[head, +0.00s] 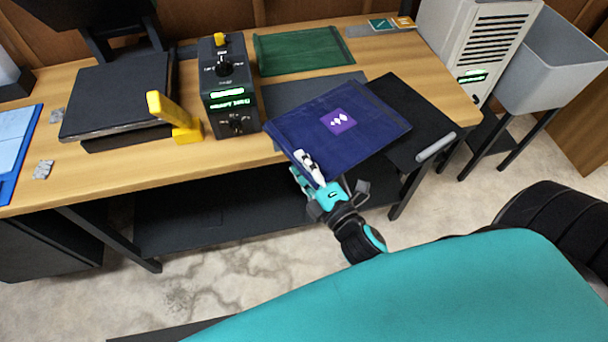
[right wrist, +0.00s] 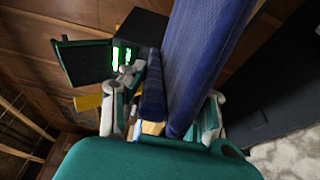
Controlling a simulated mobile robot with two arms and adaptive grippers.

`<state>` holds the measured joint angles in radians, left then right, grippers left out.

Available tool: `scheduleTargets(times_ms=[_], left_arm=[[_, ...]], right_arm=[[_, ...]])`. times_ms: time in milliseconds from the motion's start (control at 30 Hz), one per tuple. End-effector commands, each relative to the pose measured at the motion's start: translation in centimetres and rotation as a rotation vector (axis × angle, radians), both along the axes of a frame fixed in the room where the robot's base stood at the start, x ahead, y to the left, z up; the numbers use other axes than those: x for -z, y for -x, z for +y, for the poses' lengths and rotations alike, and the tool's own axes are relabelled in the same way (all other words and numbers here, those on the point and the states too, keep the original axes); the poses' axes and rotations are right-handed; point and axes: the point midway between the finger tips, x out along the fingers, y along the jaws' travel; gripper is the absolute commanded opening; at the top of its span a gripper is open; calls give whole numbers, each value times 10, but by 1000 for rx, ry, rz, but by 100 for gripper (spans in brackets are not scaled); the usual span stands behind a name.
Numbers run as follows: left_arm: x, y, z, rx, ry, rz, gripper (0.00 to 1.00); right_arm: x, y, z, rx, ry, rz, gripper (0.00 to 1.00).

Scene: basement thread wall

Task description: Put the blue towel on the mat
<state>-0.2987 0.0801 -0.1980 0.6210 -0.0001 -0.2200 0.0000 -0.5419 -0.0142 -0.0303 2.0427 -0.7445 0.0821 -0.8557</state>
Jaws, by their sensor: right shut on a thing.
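The blue towel (head: 300,125), dark blue and folded flat with a purple patch, is over the front right part of the table. My right gripper (head: 312,176) is shut on its near left edge. The right wrist view shows the towel (right wrist: 205,60) between the fingers of my right gripper (right wrist: 165,112). A dark grey mat (head: 285,92) lies on the table, partly hidden behind the towel. A black flat piece (head: 425,110) shows to the right of the towel and reaches past the table's front edge. I cannot tell whether the towel touches either. My left gripper is not in view.
A green cloth (head: 305,50) lies behind the grey mat. A black box with green displays (head: 228,95) and a yellow holder (head: 180,120) stand left of the towel. A white slotted case (head: 470,40) and a grey bin (head: 555,65) are at the right.

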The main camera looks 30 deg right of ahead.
Motion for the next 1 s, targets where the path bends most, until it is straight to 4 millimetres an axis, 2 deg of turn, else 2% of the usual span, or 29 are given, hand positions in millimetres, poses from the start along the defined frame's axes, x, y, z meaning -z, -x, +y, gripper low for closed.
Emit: scheduleTargets(times_ms=[233,500,533,700,1000], left_arm=[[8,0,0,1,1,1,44],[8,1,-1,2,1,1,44],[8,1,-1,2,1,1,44],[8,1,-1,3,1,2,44],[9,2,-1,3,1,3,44]], right_arm=[[34,0,0,1,-1,0,0],[38,0,0,0,0,-2,0],[38,0,0,0,-1,0,33],[38,0,0,0,-1,0,54],[39,3,0,0,-1,1,54]])
